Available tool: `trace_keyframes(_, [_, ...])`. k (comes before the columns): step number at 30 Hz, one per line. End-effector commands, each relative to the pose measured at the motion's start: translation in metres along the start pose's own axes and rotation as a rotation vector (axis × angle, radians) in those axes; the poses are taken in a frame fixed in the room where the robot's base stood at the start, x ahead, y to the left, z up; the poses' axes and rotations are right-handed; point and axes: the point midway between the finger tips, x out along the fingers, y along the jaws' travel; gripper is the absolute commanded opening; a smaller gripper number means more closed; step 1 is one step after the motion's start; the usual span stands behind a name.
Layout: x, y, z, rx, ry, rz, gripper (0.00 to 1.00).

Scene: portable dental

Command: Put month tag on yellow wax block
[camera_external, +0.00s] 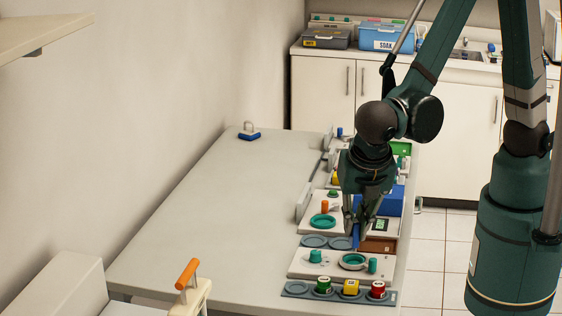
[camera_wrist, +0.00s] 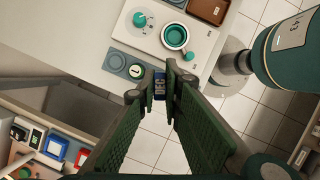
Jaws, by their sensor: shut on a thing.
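My gripper (camera_external: 354,226) is shut on a small blue month tag (camera_external: 357,238), held above the table's right side. In the wrist view the tag (camera_wrist: 159,84) shows pale lettering between my two fingertips (camera_wrist: 157,76). The yellow wax block (camera_external: 351,287) sits in a grey holder (camera_external: 294,287) at the table's near end, between a green piece (camera_external: 323,284) and a red piece (camera_external: 378,289). The tag is above and beyond the yellow block in the external view, apart from it.
A white board (camera_external: 300,264) with a teal knob (camera_external: 315,256) and a teal-rimmed cup (camera_external: 354,261) lies just behind the holder. A brown tray (camera_external: 378,246) and a blue box (camera_external: 391,202) are farther back. The table's left side (camera_external: 220,220) is mostly clear.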

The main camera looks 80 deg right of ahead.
Motion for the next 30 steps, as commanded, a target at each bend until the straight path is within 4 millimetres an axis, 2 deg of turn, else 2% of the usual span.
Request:
trace_keyframes(14, [0.003,-0.001,-0.001,-0.001,0.000,0.000,0.00])
trace_keyframes(30, [0.050,-0.001,-0.021,-0.001,0.000,0.000,0.00])
